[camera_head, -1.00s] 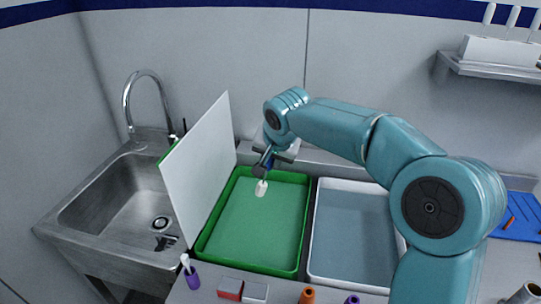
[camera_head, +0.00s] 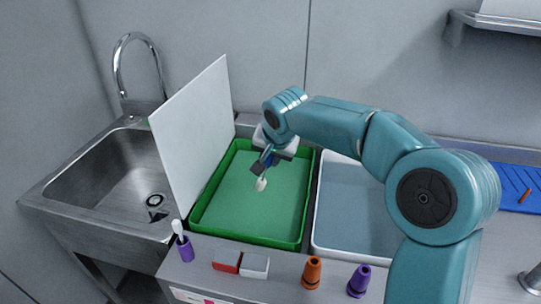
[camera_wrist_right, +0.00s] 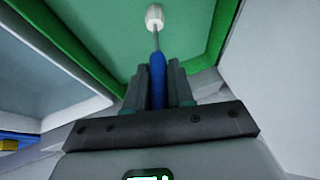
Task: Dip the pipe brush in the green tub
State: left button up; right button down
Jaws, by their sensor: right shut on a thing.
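The green tub (camera_head: 298,237) stands on the counter right of the sink, with green liquid or a green floor inside. My right gripper (camera_head: 266,163) is over the far part of the tub, shut on the pipe brush (camera_head: 261,184). The brush has a blue handle and a white head that points down toward the green surface. In the right wrist view the brush head (camera_wrist_right: 154,17) shows beyond the fingers (camera_wrist_right: 158,84), against the green. I cannot tell whether the head touches the surface. My left gripper is not in view.
A white panel (camera_head: 195,130) stands upright along the tub's left side. A white tub (camera_head: 318,215) is on the right.

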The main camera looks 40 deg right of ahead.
jog(key=shift+s, duration=0.15)
jog(key=shift+r, duration=0.1)
dwell(0.3)
jog(key=shift+r+p, duration=3.7)
jog(key=shift+r, duration=1)
notch_tip(320, 180, up, 4)
jog(key=p, duration=0.3)
